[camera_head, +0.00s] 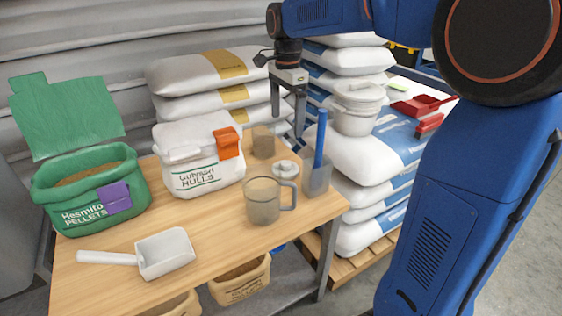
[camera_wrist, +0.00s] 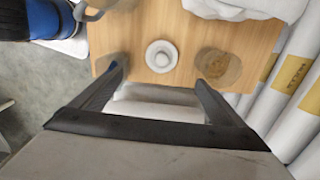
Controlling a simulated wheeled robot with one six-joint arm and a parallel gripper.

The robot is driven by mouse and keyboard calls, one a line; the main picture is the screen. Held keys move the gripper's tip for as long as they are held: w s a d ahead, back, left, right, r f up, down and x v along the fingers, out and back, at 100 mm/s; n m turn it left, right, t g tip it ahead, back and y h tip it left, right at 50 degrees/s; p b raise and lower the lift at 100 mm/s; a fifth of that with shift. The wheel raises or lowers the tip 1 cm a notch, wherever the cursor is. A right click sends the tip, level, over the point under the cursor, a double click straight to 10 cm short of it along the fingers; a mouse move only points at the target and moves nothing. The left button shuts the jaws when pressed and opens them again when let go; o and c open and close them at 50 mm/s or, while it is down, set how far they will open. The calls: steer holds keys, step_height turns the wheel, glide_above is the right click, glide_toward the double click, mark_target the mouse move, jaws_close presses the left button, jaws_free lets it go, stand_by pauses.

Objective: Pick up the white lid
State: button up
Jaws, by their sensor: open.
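A small round white lid (camera_head: 285,170) with a raised knob lies on the wooden table between the tan cup and the clear jug. It also shows in the wrist view (camera_wrist: 161,55), fully in sight above the gap between the fingers. My gripper (camera_head: 287,127) is open and points down, above the back of the table near the lid. In the wrist view my gripper (camera_wrist: 160,80) has its two fingers wide apart with nothing between them. The lid is not touched.
A tan cup (camera_head: 263,142), a clear jug (camera_head: 263,201) and an upright blue-handled scoop (camera_head: 319,165) stand close around the lid. A white bag (camera_head: 198,160) is to the left. A white lidded pot (camera_head: 354,105) sits on stacked sacks to the right.

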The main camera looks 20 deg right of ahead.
glide_toward(286, 163)
steer(key=f, duration=0.5)
steer(key=shift+w+a+f, duration=0.1)
steer(key=shift+w, duration=0.2)
steer(key=shift+s+f, duration=0.2)
steer(key=shift+f, duration=2.4)
steer(key=shift+c, duration=0.4)
steer(key=c, duration=1)
